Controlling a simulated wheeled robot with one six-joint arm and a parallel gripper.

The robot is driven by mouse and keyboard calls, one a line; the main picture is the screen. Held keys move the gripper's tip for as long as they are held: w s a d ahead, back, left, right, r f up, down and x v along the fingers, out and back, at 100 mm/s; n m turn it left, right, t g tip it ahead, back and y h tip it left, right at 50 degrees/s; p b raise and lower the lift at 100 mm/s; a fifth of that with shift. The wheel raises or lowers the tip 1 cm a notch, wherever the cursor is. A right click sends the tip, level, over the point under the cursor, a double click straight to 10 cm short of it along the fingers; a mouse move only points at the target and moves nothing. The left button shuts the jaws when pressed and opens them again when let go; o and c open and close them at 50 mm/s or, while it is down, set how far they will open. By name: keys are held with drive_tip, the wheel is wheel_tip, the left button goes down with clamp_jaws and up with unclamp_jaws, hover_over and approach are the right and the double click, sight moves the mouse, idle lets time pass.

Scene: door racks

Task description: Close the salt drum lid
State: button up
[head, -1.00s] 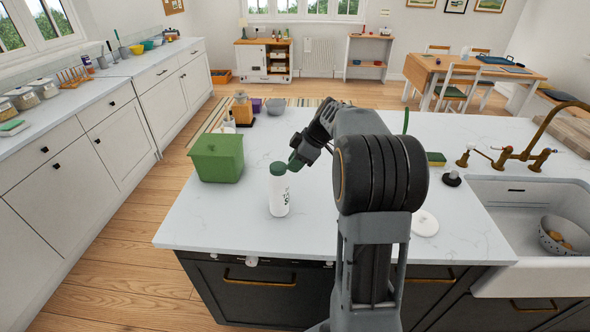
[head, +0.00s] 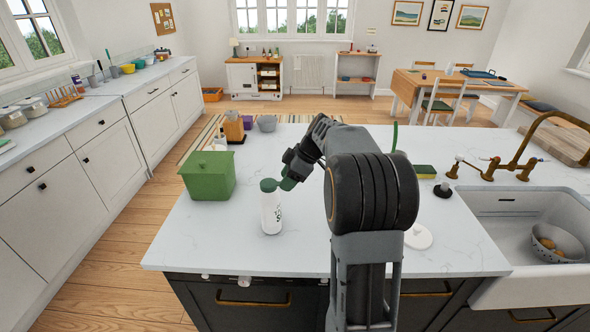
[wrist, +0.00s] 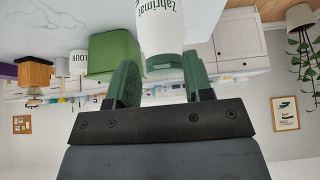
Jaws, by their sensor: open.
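The salt drum is a white cylinder (head: 271,213) with dark lettering and a green top (head: 268,185), standing upright on the white island counter. Its white lettered body also shows upside down in the wrist view (wrist: 160,25), with a grey-green cap (wrist: 163,66) at its end. I cannot tell how far the lid is open. My gripper (head: 287,181) has green fingers and is just right of the drum's top in the head view. In the wrist view my gripper (wrist: 159,72) is open, with one finger on each side of the cap; contact is unclear.
A white disc (head: 418,236) lies right of my arm, before the sink (head: 530,220). The counter in front of the drum is clear.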

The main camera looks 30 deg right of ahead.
drive_tip(key=b+v, duration=0.1)
drive_tip(key=v, duration=1.2)
drive_tip(key=shift+r, duration=0.2)
drive_tip(key=shift+s+d, duration=0.1)
drive_tip(key=shift+d, duration=0.05)
